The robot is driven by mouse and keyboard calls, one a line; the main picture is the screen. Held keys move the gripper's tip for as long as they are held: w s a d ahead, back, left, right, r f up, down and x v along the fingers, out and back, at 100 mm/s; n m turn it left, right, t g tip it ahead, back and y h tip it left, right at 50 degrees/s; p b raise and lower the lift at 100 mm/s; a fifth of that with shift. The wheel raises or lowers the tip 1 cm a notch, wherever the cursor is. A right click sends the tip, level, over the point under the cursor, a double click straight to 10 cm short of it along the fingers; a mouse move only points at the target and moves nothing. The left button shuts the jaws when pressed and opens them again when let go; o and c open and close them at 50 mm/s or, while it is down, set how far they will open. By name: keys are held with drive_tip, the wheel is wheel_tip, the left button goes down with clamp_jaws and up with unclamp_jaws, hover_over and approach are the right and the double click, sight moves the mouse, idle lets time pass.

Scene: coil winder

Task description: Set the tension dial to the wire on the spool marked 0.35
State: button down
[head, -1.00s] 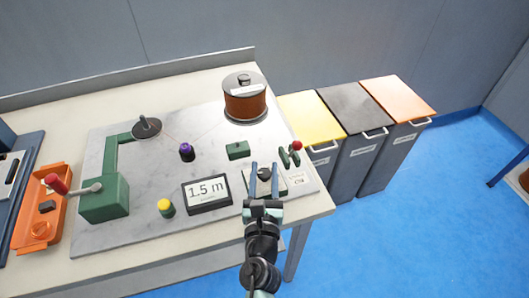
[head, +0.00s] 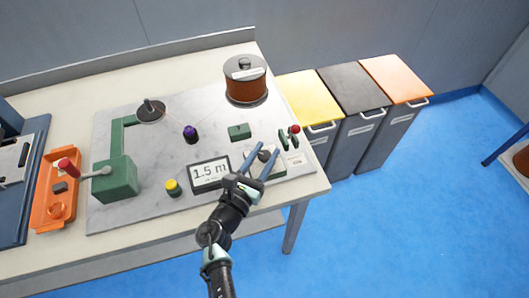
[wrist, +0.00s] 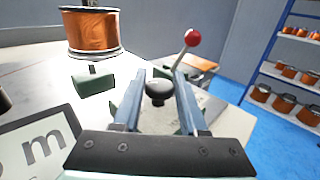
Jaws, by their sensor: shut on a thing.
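The tension dial's black knob (head: 264,155) sits on a pale plate at the front right of the grey board. My gripper (head: 268,149) has its two blue fingers on either side of the knob and is shut on it. In the wrist view the knob (wrist: 157,92) shows between the fingers. The dial's scale marks cannot be read. A copper-wound spool (head: 246,88) stands upright at the board's back right, with a white label too small to read. It also shows in the wrist view (wrist: 90,32).
A red-knobbed lever (head: 294,129) stands just right of the dial. A display reading 1.5 m (head: 209,173) is close on the left, and a green block (head: 239,132) lies behind. A green crank unit (head: 114,178) and orange tray (head: 54,205) are farther left. Bins stand right of the table.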

drive_tip(key=shift+r, duration=0.2)
drive_tip(key=shift+c, duration=2.3)
unclamp_jaws()
drive_tip(key=shift+f, duration=0.1)
drive_tip(key=v, duration=1.3)
drive_tip(key=shift+a+p, duration=0.1)
drive_tip(key=shift+p, duration=0.2)
